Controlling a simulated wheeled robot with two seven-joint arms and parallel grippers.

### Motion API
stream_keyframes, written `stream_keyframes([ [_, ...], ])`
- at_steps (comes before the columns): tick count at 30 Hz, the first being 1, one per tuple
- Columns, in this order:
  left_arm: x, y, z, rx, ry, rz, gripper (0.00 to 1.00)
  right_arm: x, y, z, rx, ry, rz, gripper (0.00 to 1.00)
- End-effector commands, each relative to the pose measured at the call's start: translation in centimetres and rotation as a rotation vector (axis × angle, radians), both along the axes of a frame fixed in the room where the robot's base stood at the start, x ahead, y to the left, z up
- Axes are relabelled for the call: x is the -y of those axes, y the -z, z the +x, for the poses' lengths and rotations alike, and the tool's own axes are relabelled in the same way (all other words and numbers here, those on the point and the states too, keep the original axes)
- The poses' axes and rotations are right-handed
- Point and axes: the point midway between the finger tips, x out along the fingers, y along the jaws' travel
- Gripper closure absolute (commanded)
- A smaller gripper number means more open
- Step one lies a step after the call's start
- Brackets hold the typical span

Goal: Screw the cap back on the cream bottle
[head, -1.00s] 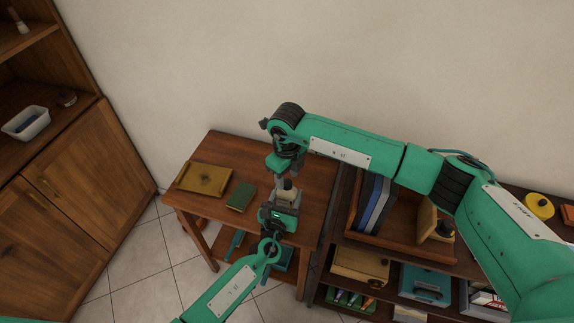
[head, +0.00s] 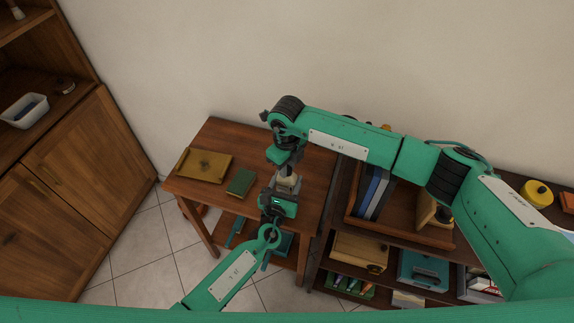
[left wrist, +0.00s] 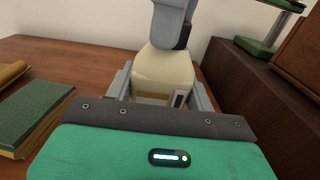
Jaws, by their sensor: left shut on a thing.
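The cream bottle (head: 287,185) stands upright near the right edge of the small wooden table (head: 318,175). It fills the middle of the left wrist view (left wrist: 163,72). My left gripper (head: 284,196) is shut on its body, one finger on each side (left wrist: 160,88). My right gripper (head: 287,168) points down directly over the bottle's top. In the left wrist view its grey finger (left wrist: 172,25) covers the neck. The cap does not show; the right gripper hides that spot, and I cannot tell whether it is closed on anything.
A green book (head: 240,182) and a yellowish tray (head: 204,166) lie left of the bottle. On the right, a dark shelf unit holds upright folders (head: 374,194), a wooden box (head: 360,252) and a teal box (head: 424,270). The table's back is clear.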

Motion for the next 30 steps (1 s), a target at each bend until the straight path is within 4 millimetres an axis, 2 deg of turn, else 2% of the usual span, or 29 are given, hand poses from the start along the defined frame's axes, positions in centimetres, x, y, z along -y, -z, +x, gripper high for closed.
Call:
stream_keyframes([
  [9, 0.0, 0.0, 0.0, 0.0, 0.0, 0.0, 1.0, 0.0, 0.0, 0.0, 0.0, 0.015, 0.0, 1.0],
  [10, 0.0, 0.0, 0.0, 0.0, 0.0, 0.0, 1.0, 0.0, 0.0, 0.0, 0.0, 0.015, 0.0, 0.73],
  [13, 0.0, 0.0, 0.0, 0.0, 0.0, 0.0, 1.0, 0.0, 0.0, 0.0, 0.0, 0.015, 0.0, 0.54],
  [23, 0.0, 0.0, 0.0, 0.0, 0.0, 0.0, 1.0, 0.0, -0.3, 0.0, 0.001, 0.015, 0.001, 0.54],
  [26, 0.0, 0.0, 0.0, -0.001, 0.0, 0.0, 1.0, 0.0, -1.2, 0.1, 0.002, 0.016, 0.001, 0.54],
  [30, 0.0, 0.0, 0.0, -0.001, 0.0, 0.0, 1.0, 0.0, -3.9, 0.1, 0.003, 0.014, 0.001, 0.54],
])
